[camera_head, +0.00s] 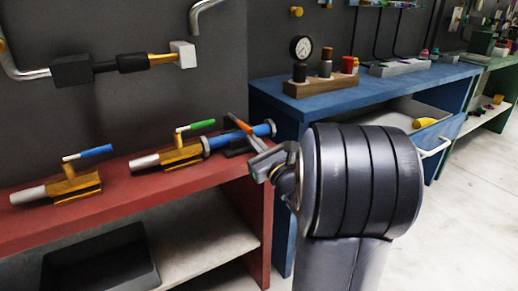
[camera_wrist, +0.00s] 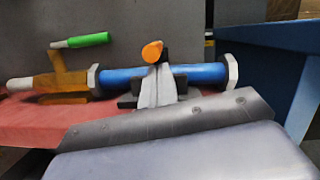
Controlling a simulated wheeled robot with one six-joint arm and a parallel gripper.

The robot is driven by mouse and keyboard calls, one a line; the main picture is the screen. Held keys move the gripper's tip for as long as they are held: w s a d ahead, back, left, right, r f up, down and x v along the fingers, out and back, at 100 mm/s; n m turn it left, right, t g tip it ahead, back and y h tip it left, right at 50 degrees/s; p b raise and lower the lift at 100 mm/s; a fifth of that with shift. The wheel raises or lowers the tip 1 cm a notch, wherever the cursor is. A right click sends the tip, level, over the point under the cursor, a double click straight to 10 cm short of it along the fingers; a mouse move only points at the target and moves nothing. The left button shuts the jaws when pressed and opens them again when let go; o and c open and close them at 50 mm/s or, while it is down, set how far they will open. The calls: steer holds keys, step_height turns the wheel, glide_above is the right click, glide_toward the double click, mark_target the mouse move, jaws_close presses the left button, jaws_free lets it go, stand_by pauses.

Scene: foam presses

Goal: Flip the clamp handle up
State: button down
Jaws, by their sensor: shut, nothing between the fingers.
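In the head view the orange handle (camera_head: 239,124) slants up and left from the clamp. My gripper (camera_head: 262,158) is shut and empty, just in front of and to the right of the clamp.
On the red bench (camera_head: 130,200), a brass valve with a green lever (camera_head: 200,124) stands left of the clamp, and one with a blue lever (camera_head: 90,152) farther left. A blue bench (camera_head: 350,93) with a pressure gauge (camera_head: 301,48) stands behind on the right. The right floor is clear.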

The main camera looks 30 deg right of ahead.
steer(key=shift+r+p, duration=0.2)
steer(key=shift+p, duration=0.1)
steer(key=shift+s+r+g+p, duration=0.1)
steer(key=shift+r+g+p, duration=0.15)
steer(key=shift+p, duration=0.35)
